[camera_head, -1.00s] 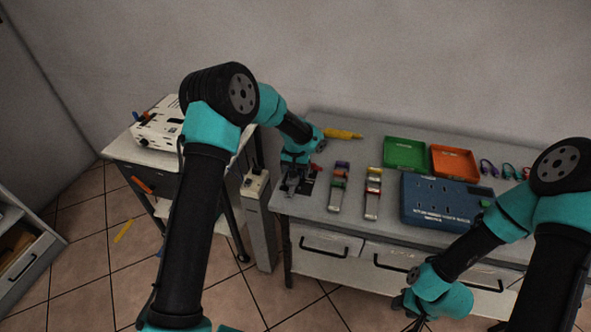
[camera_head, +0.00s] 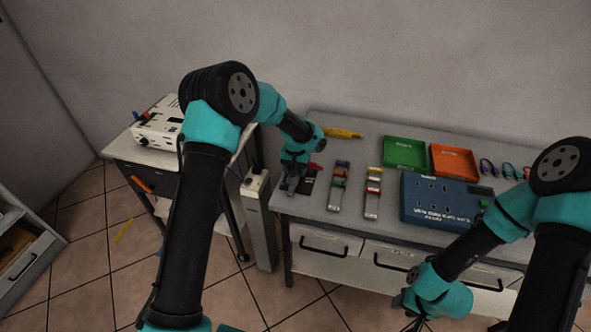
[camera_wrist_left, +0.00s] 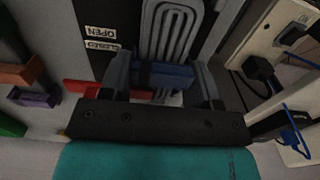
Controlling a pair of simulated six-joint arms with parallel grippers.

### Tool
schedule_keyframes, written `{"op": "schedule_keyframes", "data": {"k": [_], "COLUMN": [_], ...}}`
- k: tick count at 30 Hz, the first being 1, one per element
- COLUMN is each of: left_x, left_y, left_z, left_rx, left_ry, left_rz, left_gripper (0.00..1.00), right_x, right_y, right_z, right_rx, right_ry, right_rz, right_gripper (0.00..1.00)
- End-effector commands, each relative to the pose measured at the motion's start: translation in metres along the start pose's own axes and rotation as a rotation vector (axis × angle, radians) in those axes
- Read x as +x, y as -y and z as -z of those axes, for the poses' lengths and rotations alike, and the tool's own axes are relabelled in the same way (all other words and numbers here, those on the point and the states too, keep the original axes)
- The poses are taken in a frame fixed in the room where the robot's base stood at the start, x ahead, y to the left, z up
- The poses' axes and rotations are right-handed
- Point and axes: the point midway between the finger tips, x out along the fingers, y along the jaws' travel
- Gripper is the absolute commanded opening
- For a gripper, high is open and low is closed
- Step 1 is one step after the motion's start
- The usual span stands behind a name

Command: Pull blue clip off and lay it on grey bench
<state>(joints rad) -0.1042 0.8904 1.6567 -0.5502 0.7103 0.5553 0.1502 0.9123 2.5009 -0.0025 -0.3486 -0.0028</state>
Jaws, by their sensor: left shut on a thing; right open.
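The blue clip (camera_wrist_left: 165,75) sits between the two fingers of my left gripper (camera_wrist_left: 164,82) in the left wrist view. The gripper is shut on it. The clip lies across the lower end of a grey looped cable bundle (camera_wrist_left: 172,35); I cannot tell whether it still grips the bundle. In the head view my left gripper (camera_head: 289,188) is at the left end of the grey bench (camera_head: 350,150), beside a black board, and hides the clip. My right gripper (camera_head: 415,322) is open and empty in front of the bench, low at the bottom edge.
A black board with OPEN and CLOSED labels (camera_wrist_left: 103,38) and a red piece (camera_wrist_left: 120,90) are close to the left gripper. Racks of coloured clips (camera_head: 337,190), a blue box (camera_head: 436,203), a green tray (camera_head: 404,141) and an orange tray (camera_head: 454,148) stand farther right.

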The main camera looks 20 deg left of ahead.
Motion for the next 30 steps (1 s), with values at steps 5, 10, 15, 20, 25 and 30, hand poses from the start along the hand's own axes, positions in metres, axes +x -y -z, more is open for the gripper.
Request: {"op": "schedule_keyframes", "data": {"k": [5, 10, 15, 20, 25, 30], "left_x": [-0.002, -0.005, -0.012, -0.018, -0.025, -0.031], "left_y": [0.0, 0.0, 0.0, 0.0, 0.0, 0.0], "left_z": [0.0, 0.0, 0.001, 0.001, 0.0, 0.0], "left_rx": [0.0, 0.0, 0.0, 0.0, 0.0, 0.0], "left_ry": [-0.001, -0.001, -0.002, -0.001, -0.001, -0.001], "left_rz": [0.0, 0.0, 0.0, 0.001, 0.0, 0.0], "left_gripper": [0.32, 0.32, 0.32, 0.32, 0.32, 0.32], "right_x": [0.0, 0.0, 0.0, 0.0, 0.0, 0.0], "right_y": [0.0, 0.0, 0.0, 0.0, 0.0, 0.0], "right_z": [0.0, 0.0, 0.0, 0.0, 0.0, 0.0], "right_rx": [0.0, 0.0, 0.0, 0.0, 0.0, 0.0], "right_ry": [0.0, 0.0, 0.0, 0.0, 0.0, 0.0], "right_rz": [0.0, 0.0, 0.0, 0.0, 0.0, 0.0], "right_gripper": [0.43, 0.43, 0.43, 0.43, 0.43, 0.43]}}
